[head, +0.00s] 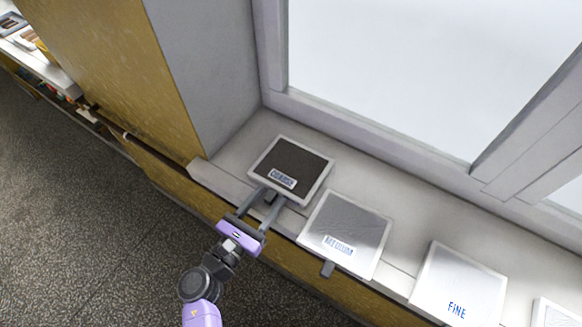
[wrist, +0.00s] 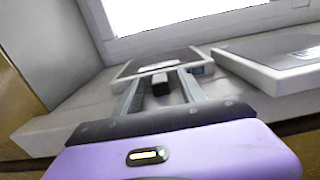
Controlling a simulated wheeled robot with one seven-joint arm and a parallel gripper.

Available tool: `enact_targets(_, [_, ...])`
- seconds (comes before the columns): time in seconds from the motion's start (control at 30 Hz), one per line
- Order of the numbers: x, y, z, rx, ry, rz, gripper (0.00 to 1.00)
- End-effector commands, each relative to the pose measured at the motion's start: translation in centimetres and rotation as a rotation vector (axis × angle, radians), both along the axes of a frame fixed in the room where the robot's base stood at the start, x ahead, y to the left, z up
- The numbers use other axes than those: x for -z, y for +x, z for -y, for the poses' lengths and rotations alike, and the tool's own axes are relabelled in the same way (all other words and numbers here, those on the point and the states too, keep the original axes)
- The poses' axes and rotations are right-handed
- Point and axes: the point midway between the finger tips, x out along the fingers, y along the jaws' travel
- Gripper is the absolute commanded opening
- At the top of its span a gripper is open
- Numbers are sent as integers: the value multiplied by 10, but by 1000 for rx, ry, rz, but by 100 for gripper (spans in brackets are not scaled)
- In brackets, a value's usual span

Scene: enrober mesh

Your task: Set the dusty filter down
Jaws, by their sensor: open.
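A square filter with a dark mesh and a pale frame (head: 298,158) lies on the window ledge at the left end of a row; its label seems to read COARSE. I cannot tell whether dust is on it. My gripper (head: 270,192) is at its front edge, its two fingers open. In the wrist view, the fingers (wrist: 160,84) stand apart on either side of a dark tab (wrist: 160,83) on the front of the dark filter (wrist: 160,61), not closed on it. The filter appears to rest on the ledge.
To the right on the ledge (head: 240,140) lie a grey filter labelled MEDIUM (head: 345,232), with a tab over the front edge, and a white one labelled FINE (head: 459,287). Another pale panel (head: 556,314) is cut off at the right. A grey wall (head: 205,70) stands left.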

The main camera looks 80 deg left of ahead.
Motion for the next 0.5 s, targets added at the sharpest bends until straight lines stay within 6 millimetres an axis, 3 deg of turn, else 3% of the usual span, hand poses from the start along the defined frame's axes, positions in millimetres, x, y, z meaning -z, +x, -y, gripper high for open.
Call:
enact_targets(0.23, [0,1,-1,0,0,0,45])
enact_targets(0.47, [0,1,-1,0,0,0,0])
enact_targets(0.5, [0,1,-1,0,0,0,0])
